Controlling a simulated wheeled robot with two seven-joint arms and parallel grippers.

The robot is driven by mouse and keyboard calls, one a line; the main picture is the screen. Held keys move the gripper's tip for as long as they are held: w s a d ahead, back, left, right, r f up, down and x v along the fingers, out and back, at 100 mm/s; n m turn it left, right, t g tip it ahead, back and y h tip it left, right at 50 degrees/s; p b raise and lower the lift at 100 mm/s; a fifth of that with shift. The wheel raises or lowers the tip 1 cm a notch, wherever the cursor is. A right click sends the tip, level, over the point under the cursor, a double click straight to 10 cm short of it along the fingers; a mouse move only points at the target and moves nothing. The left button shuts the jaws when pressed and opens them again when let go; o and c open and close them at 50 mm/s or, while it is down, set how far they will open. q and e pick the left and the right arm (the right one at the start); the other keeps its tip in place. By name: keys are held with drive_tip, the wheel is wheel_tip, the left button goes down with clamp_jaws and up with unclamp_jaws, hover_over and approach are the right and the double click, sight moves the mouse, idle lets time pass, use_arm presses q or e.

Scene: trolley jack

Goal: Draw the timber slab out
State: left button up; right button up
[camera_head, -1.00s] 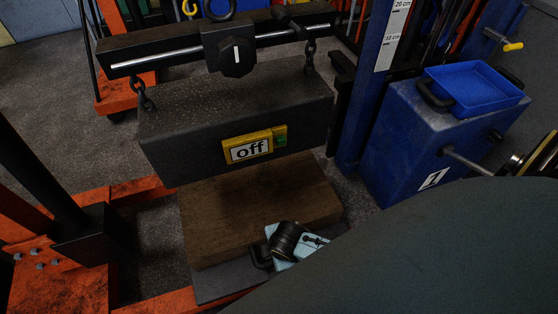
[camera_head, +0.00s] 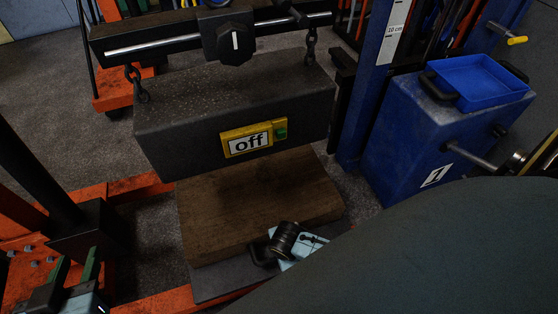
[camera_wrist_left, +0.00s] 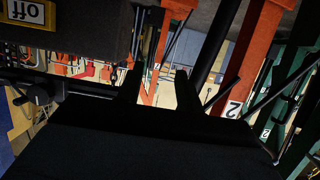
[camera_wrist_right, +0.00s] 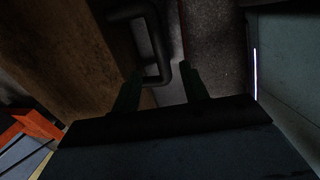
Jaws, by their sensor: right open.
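The timber slab (camera_head: 250,200) is a thick brown block lying on a dark plate (camera_head: 225,283), under the hanging dark block with the "off" plate (camera_head: 247,140). It also fills the left of the right wrist view (camera_wrist_right: 60,50). A black handle (camera_head: 262,256) shows at its near side. In the right wrist view this handle (camera_wrist_right: 158,40) lies between and just ahead of the open fingers of my right gripper (camera_wrist_right: 162,85); I cannot tell whether they touch. My left gripper (camera_head: 78,262) is open and empty at the lower left, apart from the slab.
An orange frame (camera_head: 150,187) with a black post stands at the left. A blue box (camera_head: 405,150) carrying a blue tray (camera_head: 480,82) stands at the right, beside a blue post with a centimetre scale (camera_head: 395,35). Bare floor lies behind the hanging block.

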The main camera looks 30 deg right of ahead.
drive_tip(key=f+b, duration=0.2)
drive_tip(key=f, duration=0.1)
drive_tip(key=w+f+b, duration=0.1)
drive_tip(key=f+b, duration=0.1)
drive_tip(key=f, duration=0.2)
drive_tip(key=shift+w+d+b, duration=0.15)
drive_tip(key=shift+b, duration=0.25)
use_arm(q)
drive_tip(key=s+r+t+h, duration=0.1)
drive_tip(key=r+t+h, duration=0.1)
drive_tip(key=r+t, duration=0.4)
drive_tip(key=s+d+r+t+h+b, duration=0.1)
drive_tip(key=s+r+t+h, duration=0.1)
drive_tip(key=r+t, duration=0.5)
drive_tip(key=shift+s+d+r, duration=0.15)
drive_tip(key=shift+d+r, duration=0.1)
drive_tip(key=shift+r, duration=0.8)
use_arm(e)
drive_tip(key=shift+w+f, duration=0.2)
drive_tip(key=shift+f, duration=0.6)
clamp_jaws()
